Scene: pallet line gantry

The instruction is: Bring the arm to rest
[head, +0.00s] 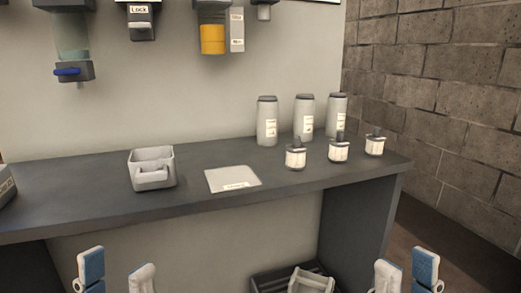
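My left gripper (117,275) shows at the bottom left of the head view. Its two fingers, with blue and pale pads, stand apart with nothing between them. My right gripper (406,273) shows at the bottom right, its fingers also apart and empty. Both are in front of the dark counter (90,212), below its top edge in the picture, and touch nothing that I can see. The arms behind the fingers are out of frame.
A dark crate (262,283) sits low between my grippers. Dispensers (213,38) hang on the wall above. A block wall (440,100) stands right.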

